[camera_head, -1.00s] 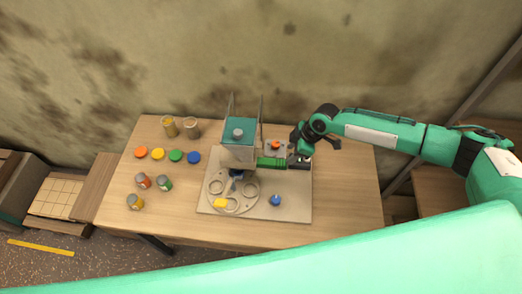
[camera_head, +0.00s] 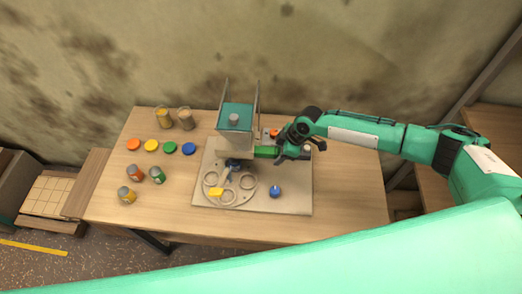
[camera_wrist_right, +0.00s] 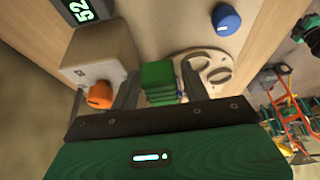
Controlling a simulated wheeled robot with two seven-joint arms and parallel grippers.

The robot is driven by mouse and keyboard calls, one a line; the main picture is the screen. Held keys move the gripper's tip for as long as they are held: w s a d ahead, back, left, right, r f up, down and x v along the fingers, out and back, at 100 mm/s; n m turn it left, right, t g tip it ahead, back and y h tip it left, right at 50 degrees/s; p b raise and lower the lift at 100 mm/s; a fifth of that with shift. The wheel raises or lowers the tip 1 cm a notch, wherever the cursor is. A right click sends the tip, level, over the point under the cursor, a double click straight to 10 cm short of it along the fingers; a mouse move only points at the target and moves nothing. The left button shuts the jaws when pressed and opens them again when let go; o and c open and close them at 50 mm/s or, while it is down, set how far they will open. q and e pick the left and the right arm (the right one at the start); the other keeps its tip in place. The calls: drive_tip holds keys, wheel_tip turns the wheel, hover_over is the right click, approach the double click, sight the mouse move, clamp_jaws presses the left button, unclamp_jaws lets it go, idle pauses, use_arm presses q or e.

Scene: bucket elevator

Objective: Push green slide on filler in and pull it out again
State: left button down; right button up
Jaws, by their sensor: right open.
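The filler (camera_head: 237,117) stands upright on the grey base plate (camera_head: 301,200); it has a teal box on top. The green slide (camera_head: 266,151) sticks out of its right side, towards my right gripper. My right gripper (camera_head: 284,153) is at the slide's outer end, with its jaws open. In the right wrist view the ribbed green slide (camera_wrist_right: 157,82) lies between the two spread fingers (camera_wrist_right: 160,88), with gaps on both sides. I cannot tell whether anything touches its end. My left gripper is not in view.
A grey box with an orange knob (camera_wrist_right: 100,95) and a display (camera_wrist_right: 80,10) stands close beside one finger. A blue knob (camera_head: 276,191), a disc with round holes (camera_head: 235,196) and a yellow piece (camera_head: 217,193) are nearby. Coloured lids (camera_head: 151,145) and several jars (camera_head: 126,195) stand left.

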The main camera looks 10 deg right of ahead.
sight(266, 150)
drive_tip(key=shift+s, duration=0.1)
drive_tip(key=c, duration=0.7)
drive_tip(key=shift+a, duration=0.45)
use_arm(q)
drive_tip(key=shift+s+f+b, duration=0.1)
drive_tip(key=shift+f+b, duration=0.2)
drive_tip(key=shift+b, duration=0.05)
use_arm(e)
drive_tip(key=shift+w+a, duration=0.25)
drive_tip(key=shift+a, duration=0.5)
drive_tip(key=shift+w+a, duration=0.25)
drive_tip(key=shift+a, duration=0.55)
drive_tip(key=shift+w+a, duration=0.25)
drive_tip(key=shift+a, duration=0.5)
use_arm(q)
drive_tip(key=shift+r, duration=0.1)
use_arm(e)
drive_tip(key=shift+d, duration=0.15)
drive_tip(key=shift+s+d+p, duration=0.25)
drive_tip(key=shift+d, duration=0.45)
drive_tip(key=shift+s+d+p, duration=0.2)
drive_tip(key=shift+d, duration=0.45)
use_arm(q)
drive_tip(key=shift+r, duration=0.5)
use_arm(e)
drive_tip(key=shift+s+d, duration=0.2)
drive_tip(key=shift+d, duration=0.5)
drive_tip(key=shift+s+d, duration=0.15)
drive_tip(key=shift+d, duration=0.55)
